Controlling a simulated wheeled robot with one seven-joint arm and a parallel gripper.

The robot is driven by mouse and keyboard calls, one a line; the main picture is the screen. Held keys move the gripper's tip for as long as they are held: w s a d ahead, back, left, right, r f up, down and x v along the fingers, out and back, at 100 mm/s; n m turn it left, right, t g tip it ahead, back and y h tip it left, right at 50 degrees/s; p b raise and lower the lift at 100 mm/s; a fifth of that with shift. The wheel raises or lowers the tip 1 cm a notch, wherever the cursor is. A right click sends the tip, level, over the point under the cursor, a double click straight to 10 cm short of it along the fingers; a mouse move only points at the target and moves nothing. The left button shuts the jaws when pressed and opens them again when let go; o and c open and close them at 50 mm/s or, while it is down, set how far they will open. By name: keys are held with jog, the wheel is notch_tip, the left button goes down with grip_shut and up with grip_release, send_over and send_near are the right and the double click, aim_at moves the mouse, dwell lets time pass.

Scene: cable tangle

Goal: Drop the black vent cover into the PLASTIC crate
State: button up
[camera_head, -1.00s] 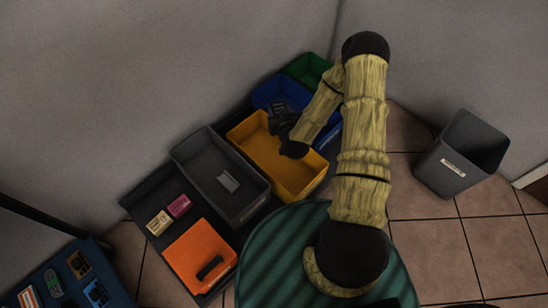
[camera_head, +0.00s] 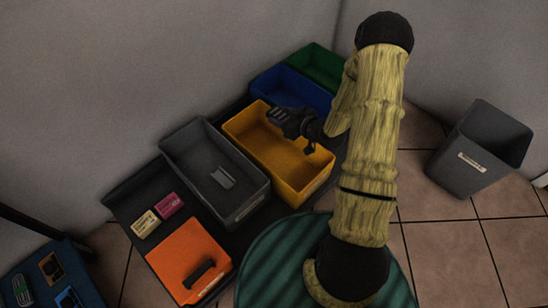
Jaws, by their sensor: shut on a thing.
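My gripper (camera_head: 304,124) is shut on a black slatted piece, which looks like the black vent cover (camera_head: 284,117). It holds the piece above the far part of the yellow crate (camera_head: 245,147). The fingertips are dark against the dark piece, so the exact grip is hard to see. Beside the yellow crate stand a dark grey crate (camera_head: 188,172) with a light grey piece inside, a blue crate (camera_head: 314,91) and a green crate (camera_head: 318,60). I cannot read which crate is marked PLASTIC.
A grey bin (camera_head: 467,165) stands on the tiles at right. A blue surface with small items (camera_head: 30,285) is at lower left.

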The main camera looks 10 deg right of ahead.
jog(key=shift+f, duration=0.15)
notch_tip(320, 180, down, 6)
jog(key=b, duration=0.5)
dwell(0.4)
jog(key=o, duration=1.1)
jog(key=shift+c, duration=0.2)
jog(key=shift+s, duration=0.1)
jog(key=p+v, duration=0.7)
jog(key=v, duration=1)
jog(key=shift+d+p, duration=0.2)
jog(key=shift+p, duration=0.15)
